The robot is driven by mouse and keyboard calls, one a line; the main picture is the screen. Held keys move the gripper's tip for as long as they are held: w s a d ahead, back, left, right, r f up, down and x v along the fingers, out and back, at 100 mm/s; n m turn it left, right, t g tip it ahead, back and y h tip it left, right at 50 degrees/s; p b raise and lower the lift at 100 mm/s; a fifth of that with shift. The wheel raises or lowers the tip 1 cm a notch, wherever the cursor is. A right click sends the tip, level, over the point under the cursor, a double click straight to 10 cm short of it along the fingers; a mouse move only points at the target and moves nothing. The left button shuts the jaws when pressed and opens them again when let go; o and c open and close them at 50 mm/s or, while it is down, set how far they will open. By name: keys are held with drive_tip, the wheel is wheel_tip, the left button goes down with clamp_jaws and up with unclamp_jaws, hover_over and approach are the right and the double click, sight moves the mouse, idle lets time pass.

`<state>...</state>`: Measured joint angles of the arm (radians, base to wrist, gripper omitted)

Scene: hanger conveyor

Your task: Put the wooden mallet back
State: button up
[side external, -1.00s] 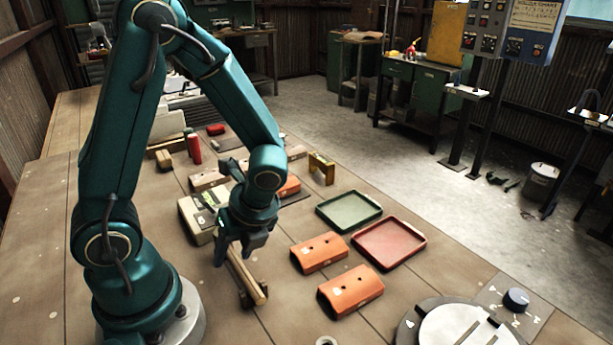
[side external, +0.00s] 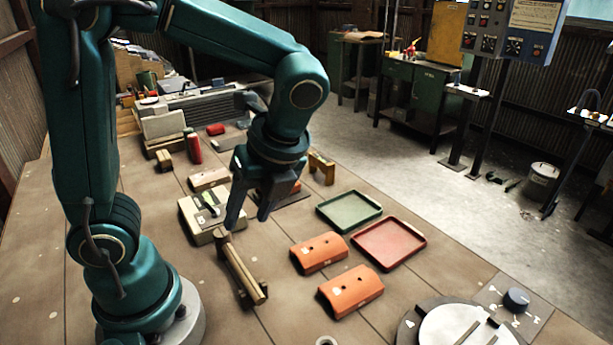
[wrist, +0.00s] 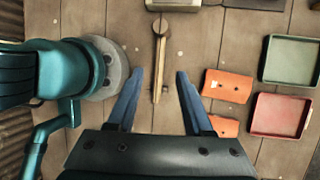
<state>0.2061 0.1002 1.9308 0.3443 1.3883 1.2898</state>
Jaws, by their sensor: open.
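The wooden mallet (side external: 242,270) lies on the wooden table in front of my arm's base. Its handle is pale, and a dark piece shows at its near end in the side view. In the wrist view the mallet (wrist: 159,52) lies lengthwise, its wider head toward the top and centred between my fingers. My gripper (side external: 250,212) is open and empty, raised above the table near the mallet's far end. Its two fingers are spread wide in the wrist view (wrist: 160,75) and do not touch the mallet.
A green tray (side external: 349,226) and a red tray (side external: 389,258) are farther right. A round turntable (side external: 468,331) is at the front right.

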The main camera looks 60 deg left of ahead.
drive_tip(key=d+r+n+t+h, duration=0.1)
drive_tip(key=n+t, duration=0.1)
drive_tip(key=n, duration=0.4)
drive_tip(key=s+d+r+n+t+h, duration=0.1)
drive_tip(key=n+t+h, duration=0.1)
drive_tip(key=n, duration=0.4)
drive_tip(key=d+r+n+t+h, duration=0.1)
drive_tip(key=n+t, duration=0.2)
drive_tip(key=n, duration=0.3)
drive_tip(key=shift+s+d+t, duration=0.25)
drive_tip(key=shift+d+t, duration=0.05)
drive_tip(key=shift+d, duration=0.1)
